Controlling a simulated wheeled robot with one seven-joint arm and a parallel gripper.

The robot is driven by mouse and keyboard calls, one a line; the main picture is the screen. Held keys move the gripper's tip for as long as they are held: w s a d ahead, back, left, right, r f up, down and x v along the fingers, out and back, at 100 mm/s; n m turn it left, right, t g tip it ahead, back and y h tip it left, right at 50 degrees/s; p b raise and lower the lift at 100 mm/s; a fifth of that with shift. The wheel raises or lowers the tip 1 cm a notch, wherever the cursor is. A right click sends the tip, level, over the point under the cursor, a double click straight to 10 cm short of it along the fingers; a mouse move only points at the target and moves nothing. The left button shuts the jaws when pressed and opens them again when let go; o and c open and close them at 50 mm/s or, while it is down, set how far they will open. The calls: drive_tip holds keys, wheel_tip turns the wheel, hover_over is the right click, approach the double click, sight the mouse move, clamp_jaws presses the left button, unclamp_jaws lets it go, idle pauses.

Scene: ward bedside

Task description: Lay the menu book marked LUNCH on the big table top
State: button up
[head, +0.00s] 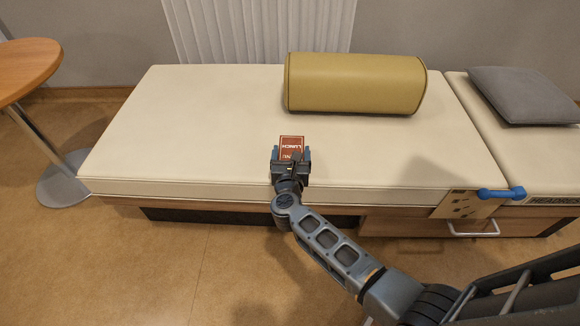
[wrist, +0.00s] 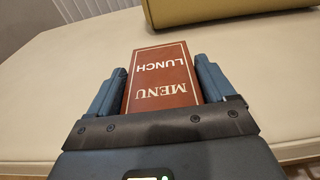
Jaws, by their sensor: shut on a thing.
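The menu book (head: 291,143) is dark red with a pale border and the words MENU and LUNCH. My gripper (head: 291,154) is shut on it, one blue-grey finger on each side. In the wrist view the book (wrist: 160,76) lies between the fingers with its lettering upside down. The book is over the cream couch; I cannot tell whether it touches the pad. A round wooden table top (head: 24,66) stands at the far left, partly cut off by the frame. No other table shows, so I cannot tell whether it is the big one.
The cream couch (head: 200,125) fills the middle. An olive bolster (head: 354,83) lies on it, beyond and right of my gripper; a grey pillow (head: 522,95) lies at far right. A radiator (head: 258,30) is behind. The visible part of the round top is bare.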

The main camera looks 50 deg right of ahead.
drive_tip(key=shift+w+a+f, duration=0.15)
drive_tip(key=shift+a+f, duration=0.05)
drive_tip(key=shift+f+b, duration=1)
drive_tip(key=shift+f, duration=0.9)
drive_tip(key=shift+f+b, duration=0.25)
drive_tip(key=shift+b, duration=0.05)
drive_tip(key=o, duration=1)
drive_tip(key=shift+r, duration=0.1)
drive_tip(key=shift+o, duration=0.2)
